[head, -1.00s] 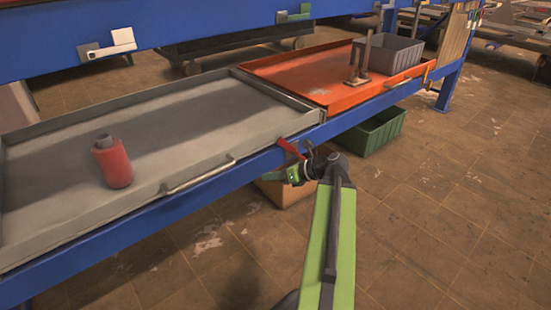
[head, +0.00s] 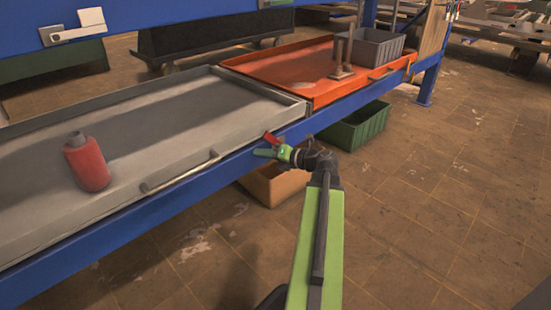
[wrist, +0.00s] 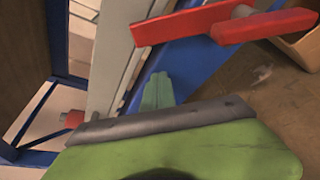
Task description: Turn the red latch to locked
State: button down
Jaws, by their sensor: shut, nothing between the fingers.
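The red latch (head: 271,138) is a small lever on the blue front rail, near the corner where the grey tray meets the orange one. In the head view my gripper (head: 264,153) is right beside it, just below and left, and part of the latch is hidden. The wrist view shows red latch parts (wrist: 263,25) large at the top, with one long bar slanting right and another to the left. My gripper's green fingertips (wrist: 158,90) are shut and empty below these bars, apart from them in that view.
A grey tray (head: 120,112) holds a red bottle (head: 87,163) and has a front handle (head: 180,172). An orange tray (head: 285,68) holds a grey bin (head: 372,48). A cardboard box (head: 275,186) and green crate (head: 355,127) are below the rail. The floor at right is open.

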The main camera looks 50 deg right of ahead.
aim_at(268, 135)
jog(key=shift+s+d+r+p, duration=0.15)
jog(key=shift+d+r+p, duration=0.85)
jog(key=shift+d+r, duration=0.35)
jog(key=shift+d, duration=0.2)
jog(key=shift+d+r, duration=0.1)
jog(key=shift+s+d+r+p, duration=0.1)
jog(key=shift+d+r+p, duration=0.9)
jog(key=shift+p, duration=0.25)
jog(key=shift+d+r+p, duration=0.5)
jog(key=shift+d, duration=0.4)
jog(key=shift+s+d+r+p, duration=0.1)
jog(key=shift+d+r+p, duration=0.05)
jog(key=shift+d, duration=0.45)
jog(key=shift+s+d+r+p, duration=0.1)
jog(key=shift+d+r+p, duration=0.05)
jog(key=shift+d, duration=0.4)
jog(key=shift+d, duration=0.15)
